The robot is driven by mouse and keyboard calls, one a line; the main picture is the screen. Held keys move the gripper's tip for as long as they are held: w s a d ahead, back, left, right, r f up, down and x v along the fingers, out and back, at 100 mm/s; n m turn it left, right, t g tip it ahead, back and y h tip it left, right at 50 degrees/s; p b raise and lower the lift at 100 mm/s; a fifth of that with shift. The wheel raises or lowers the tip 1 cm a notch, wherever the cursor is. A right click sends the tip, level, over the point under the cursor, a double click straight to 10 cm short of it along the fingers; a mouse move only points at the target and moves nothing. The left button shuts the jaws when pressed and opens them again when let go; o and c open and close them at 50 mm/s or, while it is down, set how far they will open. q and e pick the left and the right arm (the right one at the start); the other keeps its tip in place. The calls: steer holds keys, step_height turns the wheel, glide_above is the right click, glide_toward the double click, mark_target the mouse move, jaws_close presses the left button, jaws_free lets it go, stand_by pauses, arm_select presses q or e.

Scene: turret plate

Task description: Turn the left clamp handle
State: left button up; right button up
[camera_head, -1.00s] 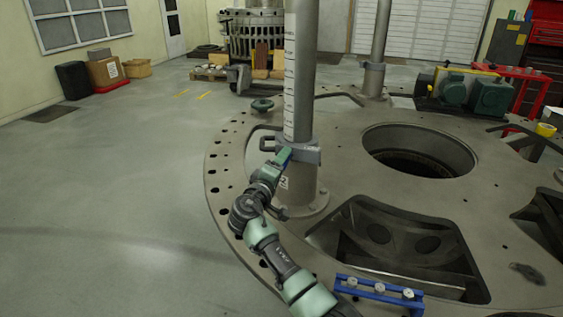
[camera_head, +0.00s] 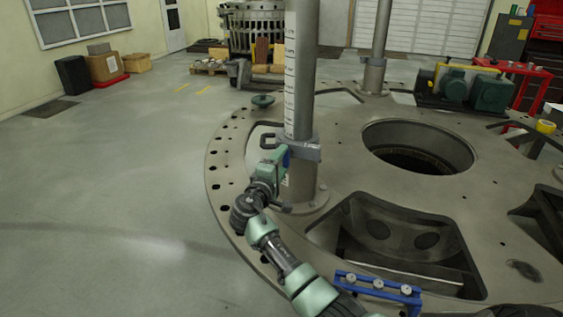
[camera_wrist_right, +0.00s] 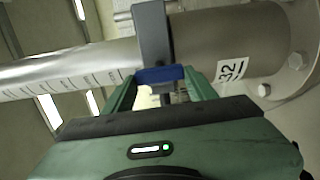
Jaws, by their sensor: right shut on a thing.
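A grey clamp (camera_head: 308,149) sits around the near upright post (camera_head: 301,95), which stands in a flanged socket on the turret plate. The clamp also shows in the wrist view (camera_wrist_right: 151,35). My right gripper (camera_head: 282,157) is at the clamp's near left side. In the wrist view, its two green fingers (camera_wrist_right: 160,82) are shut on the blue handle (camera_wrist_right: 160,75), just below the grey collar. Only a small blue part (camera_head: 286,158) shows in the head view. A grey bar loop (camera_head: 268,138) shows behind the gripper. My left gripper is not in view.
The round turret plate (camera_head: 222,165) has a large round hole and deep pockets. A blue rack (camera_head: 377,289) stands near the front. A second post (camera_head: 381,35) rises behind. Floor to the left is clear.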

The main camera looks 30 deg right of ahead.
steer(key=shift+f, duration=0.1)
steer(key=o, duration=1.4)
steer(key=shift+c, duration=0.2)
steer(key=b+v, duration=0.2)
steer(key=v, duration=0.5)
steer(key=shift+s+a, duration=0.25)
steer(key=shift+s, duration=0.05)
